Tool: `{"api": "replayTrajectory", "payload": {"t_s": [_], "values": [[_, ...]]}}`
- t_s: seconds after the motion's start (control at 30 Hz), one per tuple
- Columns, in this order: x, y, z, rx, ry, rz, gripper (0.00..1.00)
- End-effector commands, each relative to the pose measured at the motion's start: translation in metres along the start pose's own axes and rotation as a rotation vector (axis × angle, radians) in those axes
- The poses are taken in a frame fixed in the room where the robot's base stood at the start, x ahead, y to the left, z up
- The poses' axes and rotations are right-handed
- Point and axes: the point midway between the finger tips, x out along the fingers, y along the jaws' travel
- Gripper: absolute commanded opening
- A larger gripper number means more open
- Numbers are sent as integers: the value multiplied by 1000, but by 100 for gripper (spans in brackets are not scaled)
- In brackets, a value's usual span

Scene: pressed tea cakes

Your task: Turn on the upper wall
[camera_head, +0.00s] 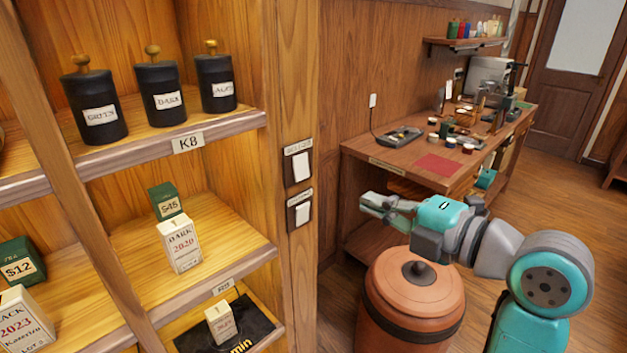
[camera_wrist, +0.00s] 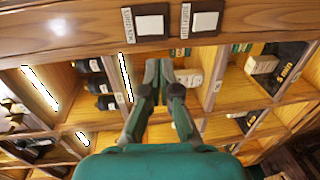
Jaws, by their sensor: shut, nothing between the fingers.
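The upper wall switch (camera_head: 301,166) is a white rocker on a dark plate, fixed to the wooden post at the shelf's right edge. A similar lower switch (camera_head: 302,212) sits just below it. Both plates carry small labels too blurred to read surely. In the wrist view the two appear side by side near the top, the upper switch (camera_wrist: 149,24) left and the lower switch (camera_wrist: 205,21) right. My gripper (camera_head: 368,204) is shut and empty, to the right of the switches and apart from them. Its fingertips (camera_wrist: 158,72) also show in the wrist view.
The shelf holds black canisters (camera_head: 164,92) and boxed tea (camera_head: 180,245). A brown lidded barrel (camera_head: 415,285) stands below my gripper. A workbench (camera_head: 415,158) with a red mat and small items is behind. Floor at the right is clear.

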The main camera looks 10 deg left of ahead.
Motion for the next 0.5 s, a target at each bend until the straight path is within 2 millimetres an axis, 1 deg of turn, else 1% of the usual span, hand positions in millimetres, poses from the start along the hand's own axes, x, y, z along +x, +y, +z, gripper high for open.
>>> {"api": "replayTrajectory", "payload": {"t_s": [0.33, 0.43, 0.5], "values": [[1, 0, 0, -3, 1, -1, 0], [6, 0, 0, -2, 2, -1, 0], [13, 0, 0, -1, 4, -1, 0]]}}
